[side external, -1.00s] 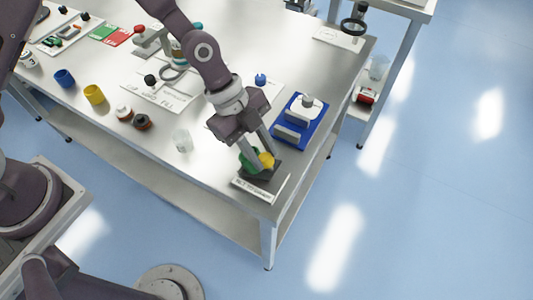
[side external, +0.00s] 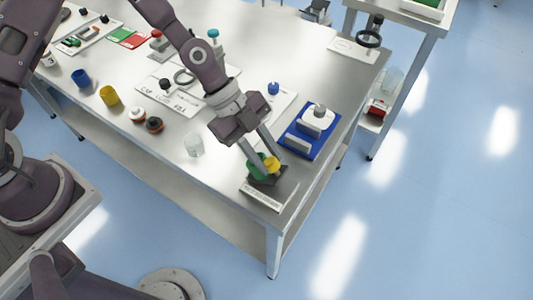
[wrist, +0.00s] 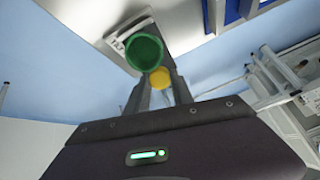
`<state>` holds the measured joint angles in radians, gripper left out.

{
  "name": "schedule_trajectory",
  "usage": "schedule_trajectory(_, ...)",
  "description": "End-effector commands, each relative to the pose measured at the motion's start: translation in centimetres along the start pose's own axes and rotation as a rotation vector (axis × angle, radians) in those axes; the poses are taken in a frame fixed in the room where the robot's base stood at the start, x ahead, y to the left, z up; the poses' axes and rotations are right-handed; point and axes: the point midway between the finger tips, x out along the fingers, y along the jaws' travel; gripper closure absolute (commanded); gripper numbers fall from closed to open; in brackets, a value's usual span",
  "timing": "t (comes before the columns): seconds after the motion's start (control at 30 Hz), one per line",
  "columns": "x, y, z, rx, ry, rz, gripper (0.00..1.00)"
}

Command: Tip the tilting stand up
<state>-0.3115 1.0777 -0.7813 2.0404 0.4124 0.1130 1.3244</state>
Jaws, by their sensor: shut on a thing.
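The tilting stand (side external: 282,183) is a dark block on a white labelled base (side external: 262,197) at the near right corner of the table. It carries a green round part (side external: 257,167) and a yellow round part (side external: 271,165). My gripper (side external: 263,160) reaches down to it with its fingers at the yellow part. In the wrist view my gripper (wrist: 161,88) has the yellow part (wrist: 160,77) between its fingertips and is shut on it.
A blue tray (side external: 300,148) with white parts lies close to the right of my gripper. A clear cup (side external: 194,145) stands to the left. The table edge is close by.

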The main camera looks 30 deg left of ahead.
Motion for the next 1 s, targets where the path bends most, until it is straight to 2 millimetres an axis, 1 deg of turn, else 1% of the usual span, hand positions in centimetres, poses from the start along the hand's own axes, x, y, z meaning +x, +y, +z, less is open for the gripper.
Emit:
schedule_trajectory(0.1,-0.1,0.0,0.2,-0.005,-0.005,-0.001,1.00)
schedule_trajectory(0.13,-0.1,-0.1,0.3,-0.005,-0.005,-0.001,0.70)
schedule_trajectory(0.23,-0.1,0.0,0.2,-0.005,-0.004,-0.001,0.50)
schedule_trajectory(0.5,-0.1,0.0,0.1,-0.003,-0.003,0.000,0.50)
schedule_trajectory(0.57,-0.4,-0.1,0.1,-0.004,-0.003,-0.001,0.50)
schedule_trajectory(0.67,-2.1,-0.2,0.2,-0.004,-0.004,-0.005,0.50)
schedule_trajectory(0.8,-5.0,-0.1,0.2,-0.005,-0.005,-0.004,0.50)
schedule_trajectory(0.9,-6.5,-0.1,0.2,-0.004,-0.003,-0.004,0.50)
schedule_trajectory(1.0,-7.1,0.0,0.2,-0.004,-0.004,-0.001,0.50)
